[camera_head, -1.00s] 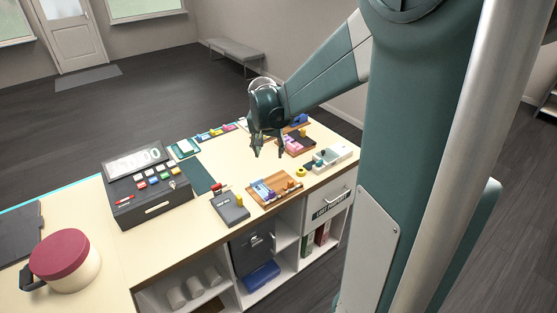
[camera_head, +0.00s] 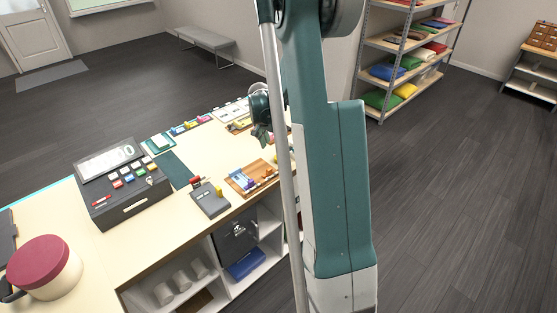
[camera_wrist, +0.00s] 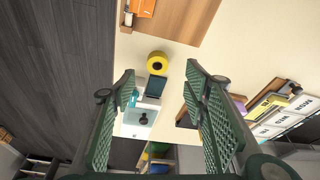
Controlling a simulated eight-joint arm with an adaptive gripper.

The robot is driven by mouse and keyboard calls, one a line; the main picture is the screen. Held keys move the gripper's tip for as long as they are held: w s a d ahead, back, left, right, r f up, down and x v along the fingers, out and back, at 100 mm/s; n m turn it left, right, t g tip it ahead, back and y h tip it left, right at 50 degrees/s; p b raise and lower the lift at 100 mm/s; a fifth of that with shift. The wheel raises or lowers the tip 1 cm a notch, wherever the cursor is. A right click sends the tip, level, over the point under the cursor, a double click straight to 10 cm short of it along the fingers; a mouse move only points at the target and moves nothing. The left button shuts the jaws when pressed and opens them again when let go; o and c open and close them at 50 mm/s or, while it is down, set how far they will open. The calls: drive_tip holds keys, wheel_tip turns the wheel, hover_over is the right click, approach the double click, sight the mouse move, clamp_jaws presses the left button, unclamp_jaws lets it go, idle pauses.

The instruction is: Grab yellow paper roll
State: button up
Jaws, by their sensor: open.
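The yellow paper roll (camera_wrist: 157,62) lies on the cream counter in the wrist view, a ring with a dark centre hole. In the wrist view my gripper (camera_wrist: 159,82) is open, with its two dark green ridged fingers apart. The roll shows between and beyond the fingertips, and nothing is held. In the head view my gripper (camera_head: 262,135) hangs over the counter, partly behind my arm. The roll is hidden there.
A wooden tray (camera_head: 238,182) with small items and a dark box (camera_head: 210,206) sit near the counter's front edge. A cash register (camera_head: 118,190) stands further left. In the wrist view a pale tray (camera_wrist: 136,131) lies close to the roll.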

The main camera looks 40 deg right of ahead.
sight(279, 157)
drive_tip(key=shift+d+f+m, duration=0.3)
drive_tip(key=shift+d+f, duration=0.6)
drive_tip(key=shift+f, duration=0.05)
drive_tip(key=shift+x, duration=1.3)
drive_tip(key=shift+f, duration=0.1)
drive_tip(key=shift+p+x, duration=0.65)
drive_tip(key=shift+x, duration=1.85)
drive_tip(key=shift+c, duration=0.5)
drive_tip(key=c, duration=0.8)
